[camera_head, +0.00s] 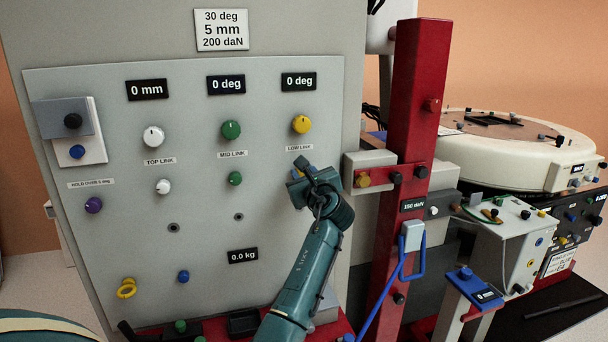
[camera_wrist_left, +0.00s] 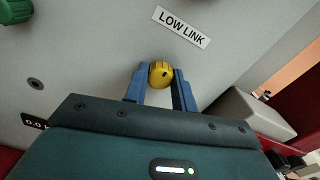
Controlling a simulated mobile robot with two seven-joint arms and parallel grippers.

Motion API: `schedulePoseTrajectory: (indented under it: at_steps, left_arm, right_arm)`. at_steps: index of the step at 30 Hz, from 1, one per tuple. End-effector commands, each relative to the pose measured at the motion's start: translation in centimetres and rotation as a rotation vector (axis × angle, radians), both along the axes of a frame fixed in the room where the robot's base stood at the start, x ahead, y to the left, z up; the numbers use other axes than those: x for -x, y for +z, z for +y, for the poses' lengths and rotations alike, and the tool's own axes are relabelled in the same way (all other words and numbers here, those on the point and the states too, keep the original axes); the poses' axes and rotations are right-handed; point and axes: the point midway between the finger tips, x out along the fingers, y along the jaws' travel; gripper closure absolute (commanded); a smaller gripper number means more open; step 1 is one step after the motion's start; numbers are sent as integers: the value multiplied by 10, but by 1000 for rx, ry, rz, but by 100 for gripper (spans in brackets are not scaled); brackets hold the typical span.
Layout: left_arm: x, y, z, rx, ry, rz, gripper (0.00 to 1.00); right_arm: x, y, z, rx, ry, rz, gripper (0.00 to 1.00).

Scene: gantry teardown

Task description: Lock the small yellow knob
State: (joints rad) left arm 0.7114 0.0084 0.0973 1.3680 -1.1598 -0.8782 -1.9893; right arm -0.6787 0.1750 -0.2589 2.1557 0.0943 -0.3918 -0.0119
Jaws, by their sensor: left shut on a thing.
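The small yellow knob (camera_wrist_left: 161,73) sits on the grey panel (camera_head: 200,200), just under the LOW LINK label (camera_wrist_left: 181,27) in the left wrist view. A dark mark shows on its face. My left gripper (camera_wrist_left: 159,82) has its two blue fingers on either side of the knob and is shut on it. In the head view my left gripper (camera_head: 302,168) is at the panel below the LOW LINK label and largely hides the small knob. The larger yellow knob (camera_head: 301,124) is above that label, under a display reading 0 deg (camera_head: 298,81). My right gripper is not in view.
A green knob (camera_head: 235,178) and a white knob (camera_head: 163,186) are to the left in the same row. A red post (camera_head: 410,130) and a grey block (camera_head: 368,160) stand close on the right. A blue cable handle (camera_head: 412,240) hangs at the post.

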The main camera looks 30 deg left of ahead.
Motion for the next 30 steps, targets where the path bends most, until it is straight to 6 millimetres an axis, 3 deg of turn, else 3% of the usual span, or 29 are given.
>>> schedulePoseTrajectory:
  at_steps: [14,30]
  left_arm:
    - [0,-1,0,63,0,-70,96]
    - [0,-2,-1,369,0,-429,96]
  right_arm:
    - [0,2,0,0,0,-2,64]
    - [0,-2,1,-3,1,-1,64]
